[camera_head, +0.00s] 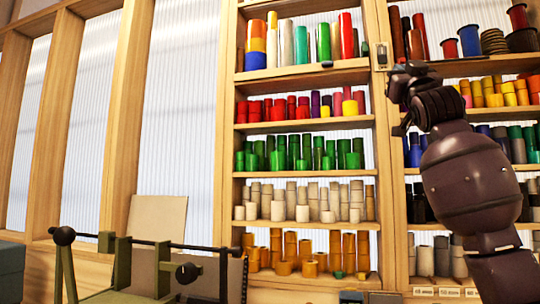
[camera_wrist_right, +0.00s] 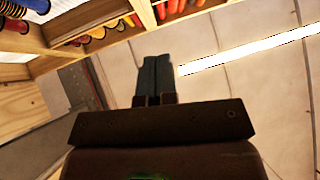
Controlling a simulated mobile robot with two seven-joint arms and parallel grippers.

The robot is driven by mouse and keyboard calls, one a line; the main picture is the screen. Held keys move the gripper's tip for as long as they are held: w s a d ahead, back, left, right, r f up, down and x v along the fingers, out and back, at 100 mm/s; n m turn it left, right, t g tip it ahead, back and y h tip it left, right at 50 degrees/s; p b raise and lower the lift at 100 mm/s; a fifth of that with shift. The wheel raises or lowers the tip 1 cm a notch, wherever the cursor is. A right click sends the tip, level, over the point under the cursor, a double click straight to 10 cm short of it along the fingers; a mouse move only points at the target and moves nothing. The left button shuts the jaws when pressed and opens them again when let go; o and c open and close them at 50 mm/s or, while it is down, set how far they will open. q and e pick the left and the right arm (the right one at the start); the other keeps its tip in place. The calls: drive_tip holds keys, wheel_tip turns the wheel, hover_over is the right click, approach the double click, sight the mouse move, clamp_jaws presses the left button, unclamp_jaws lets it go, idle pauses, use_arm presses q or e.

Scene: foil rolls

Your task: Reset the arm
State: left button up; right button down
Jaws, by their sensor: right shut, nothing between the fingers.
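My right arm rises at the right side of the head view, in front of the shelves. My right gripper (camera_wrist_right: 155,62) is shut and empty in the right wrist view, its two dark fingers side by side. Behind the fingertips is a pale panelled surface with a bright light strip. In the head view the dark wrist (camera_head: 440,105) is raised to about the upper shelf level, and the fingers are hard to make out there. My left arm and gripper are not in view.
Wooden shelves (camera_head: 305,174) hold many coloured foil rolls, with green rolls (camera_head: 279,160) mid-height and orange rolls (camera_head: 283,268) low down. A green metal stand with a dark bar (camera_head: 145,243) is at the lower left. Pale ribbed wall panels (camera_head: 185,110) fill the left.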

drive_tip(key=w+a+f+n+g+y, duration=0.1)
drive_tip(key=w+f+n, duration=0.15)
drive_tip(key=f, duration=0.45)
drive_tip(key=w+a+f+n+y, duration=0.1)
drive_tip(key=w+a+f+y, duration=0.15)
drive_tip(key=f, duration=0.55)
wheel_tip(320, 180, down, 40)
drive_tip(key=s+a+n+g+y, duration=0.1)
drive_tip(key=s+a+n+g, duration=0.1)
drive_tip(key=g, duration=0.3)
drive_tip(key=s+f+m+g, duration=0.1)
drive_tip(key=s+f, duration=0.3)
drive_tip(key=f, duration=0.4)
drive_tip(key=s+f+m+g+h, duration=0.1)
drive_tip(key=s+f+g, duration=0.1)
drive_tip(key=s+f, duration=0.4)
drive_tip(key=s+f+g, duration=0.1)
drive_tip(key=s+f, duration=0.2)
drive_tip(key=f, duration=0.6)
drive_tip(key=s+d+f+m+g+h, duration=0.2)
drive_tip(key=s+f+g, duration=0.3)
drive_tip(key=s+f, duration=1.3)
drive_tip(key=s+m, duration=0.1)
drive_tip(key=s, duration=0.3)
drive_tip(key=shift+s+d+f+g, duration=0.3)
drive_tip(key=shift+d, duration=0.05)
